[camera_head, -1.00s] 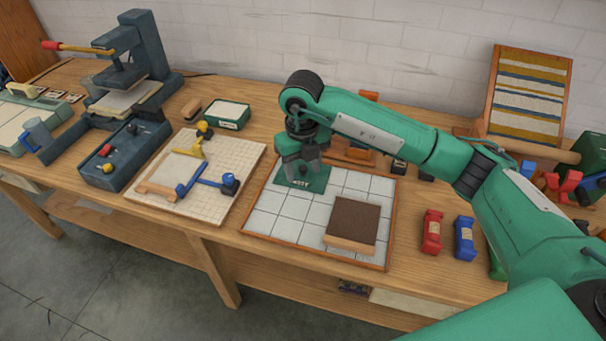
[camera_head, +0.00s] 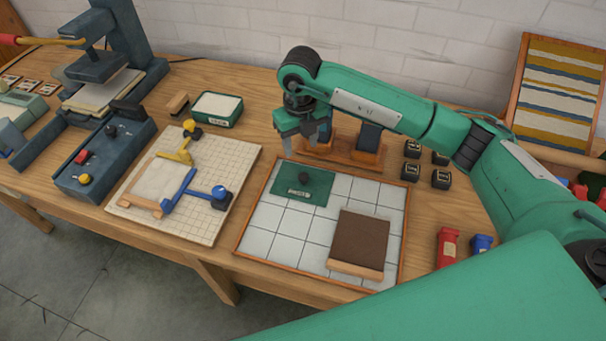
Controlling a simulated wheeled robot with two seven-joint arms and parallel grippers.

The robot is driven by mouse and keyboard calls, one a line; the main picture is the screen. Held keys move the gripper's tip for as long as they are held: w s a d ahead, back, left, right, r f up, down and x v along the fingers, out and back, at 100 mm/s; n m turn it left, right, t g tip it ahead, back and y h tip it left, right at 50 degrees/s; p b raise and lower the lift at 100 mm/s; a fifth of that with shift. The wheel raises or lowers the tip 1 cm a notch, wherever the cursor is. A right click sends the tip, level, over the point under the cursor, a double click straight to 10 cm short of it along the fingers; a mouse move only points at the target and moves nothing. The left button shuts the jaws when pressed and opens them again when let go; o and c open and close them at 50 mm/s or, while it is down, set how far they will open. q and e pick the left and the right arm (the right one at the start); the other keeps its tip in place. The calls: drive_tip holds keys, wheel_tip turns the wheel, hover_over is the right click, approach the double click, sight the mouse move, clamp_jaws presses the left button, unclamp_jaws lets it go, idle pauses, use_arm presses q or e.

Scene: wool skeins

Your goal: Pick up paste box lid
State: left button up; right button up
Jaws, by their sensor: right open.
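The paste box lid, a flat green plate (camera_head: 288,188) with a dark round knob and a small pale label, lies on the white tiled board (camera_head: 268,245), at its far left corner. My right gripper (camera_head: 304,150) is open and empty, fingers pointing down. It is above and a little beyond the lid in the picture, apart from it. A green box (camera_head: 217,108) with white contents stands open on the table to the left. My left gripper is not in view.
A brown block with a wooden edge (camera_head: 358,243) sits on the tiled board. A gridded board (camera_head: 213,190) with blue and yellow clamps is left of it. A wooden stand (camera_head: 340,150) is behind my gripper, with small black jars (camera_head: 411,171) to its right.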

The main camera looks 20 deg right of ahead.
hover_over(303, 175)
drive_tip(key=f, duration=0.2)
drive_tip(key=f+p, duration=0.1)
drive_tip(key=f, duration=0.2)
drive_tip(key=shift+w+a+f, duration=0.1)
drive_tip(key=shift+a+f, duration=0.1)
drive_tip(key=shift+f, duration=0.4)
drive_tip(key=shift+s+d+f+p, duration=0.1)
drive_tip(key=shift+s+f+p, duration=0.1)
drive_tip(key=shift+f+p, duration=0.45)
wheel_tip(303, 175, down, 3)
drive_tip(key=shift+d+r+p, duration=0.1)
drive_tip(key=shift+r+p, duration=0.05)
drive_tip(key=shift+p, duration=0.15)
drive_tip(key=shift+f, duration=0.6)
drive_tip(key=c, duration=1)
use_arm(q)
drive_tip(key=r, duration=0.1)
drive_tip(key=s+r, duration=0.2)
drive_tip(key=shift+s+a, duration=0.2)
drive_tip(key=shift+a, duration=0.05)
use_arm(e)
drive_tip(key=shift+c, duration=0.4)
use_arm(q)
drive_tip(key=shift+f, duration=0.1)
use_arm(e)
drive_tip(key=shift+r, duration=0.15)
